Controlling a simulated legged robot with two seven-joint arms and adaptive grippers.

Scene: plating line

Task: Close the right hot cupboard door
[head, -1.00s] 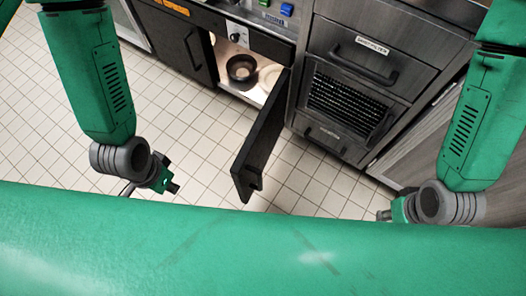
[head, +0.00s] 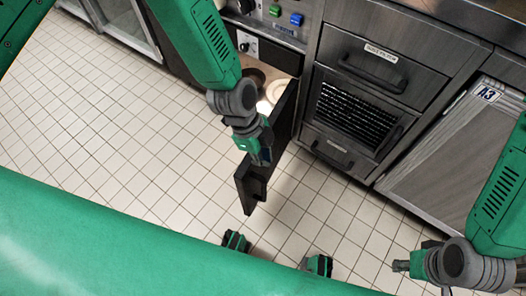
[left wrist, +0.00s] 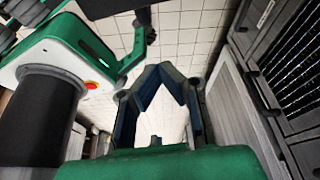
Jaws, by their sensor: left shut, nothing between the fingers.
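The right hot cupboard door (head: 250,192) is a black panel standing wide open, jutting out over the floor. Part of the lit cupboard inside (head: 268,92) shows behind it; my left arm hides some of it. My left gripper (head: 263,158) overlaps the door's left side in the head view; whether it touches cannot be told. In the left wrist view its fingers (left wrist: 160,72) come together with nothing between them. My right gripper (head: 402,266) is at the lower right, away from the door; its jaws are too small to read.
A steel drawer unit (head: 372,75) with a dark grille stands right of the cupboard. A ribbed grey door marked A3 (head: 455,155) is further right. Tiled floor (head: 120,140) is clear to the left of the door.

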